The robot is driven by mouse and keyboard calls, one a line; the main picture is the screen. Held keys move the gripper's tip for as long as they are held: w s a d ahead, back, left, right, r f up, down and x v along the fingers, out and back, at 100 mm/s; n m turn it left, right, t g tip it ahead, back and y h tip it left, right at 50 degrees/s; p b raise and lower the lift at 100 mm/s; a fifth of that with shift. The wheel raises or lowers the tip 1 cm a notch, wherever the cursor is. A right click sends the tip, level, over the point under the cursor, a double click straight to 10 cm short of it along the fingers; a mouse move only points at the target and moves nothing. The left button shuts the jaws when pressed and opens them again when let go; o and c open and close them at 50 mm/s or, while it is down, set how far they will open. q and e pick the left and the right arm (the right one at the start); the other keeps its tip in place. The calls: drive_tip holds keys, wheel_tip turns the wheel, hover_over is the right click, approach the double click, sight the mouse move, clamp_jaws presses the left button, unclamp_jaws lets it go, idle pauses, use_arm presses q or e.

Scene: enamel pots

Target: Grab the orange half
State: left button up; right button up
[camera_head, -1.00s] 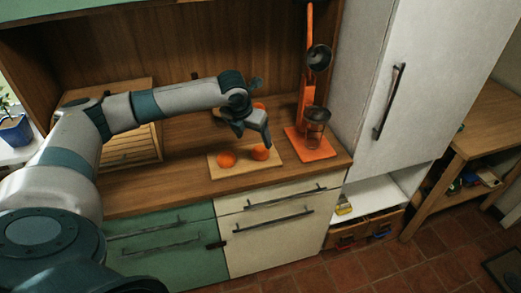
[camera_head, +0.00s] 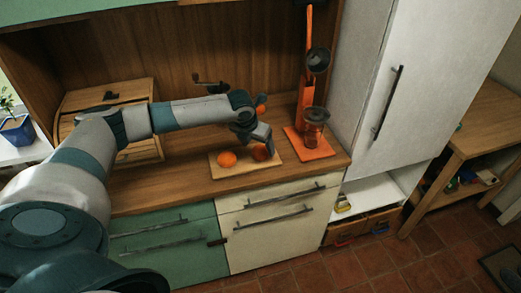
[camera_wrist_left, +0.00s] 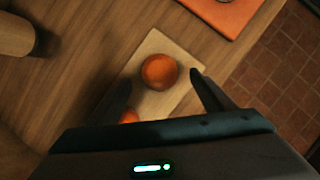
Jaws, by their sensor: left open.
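Two orange pieces lie on a light wooden board on the counter. The left piece (camera_head: 227,159) sits apart from my gripper in the head view. The right piece (camera_head: 260,153) is partly hidden by my left gripper (camera_head: 258,143), which is above it with its fingers pointing down. In the left wrist view one orange piece (camera_wrist_left: 159,71) lies on the board (camera_wrist_left: 181,53) between and beyond the two open fingers. Another orange piece (camera_wrist_left: 129,116) shows partly near the left finger. The left gripper is open and empty. My right gripper is not in view.
An orange juicer press (camera_head: 304,143) with a glass (camera_head: 314,128) stands right of the board. A wooden bread box (camera_head: 106,97) is at the left. A tall white cabinet (camera_head: 385,80) borders the counter on the right.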

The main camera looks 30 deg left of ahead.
sight(261, 151)
use_arm(q)
drive_tip(key=shift+p+x, duration=0.35)
drive_tip(key=shift+x, duration=1.15)
drive_tip(key=shift+r, duration=0.1)
drive_tip(key=c, duration=1.2)
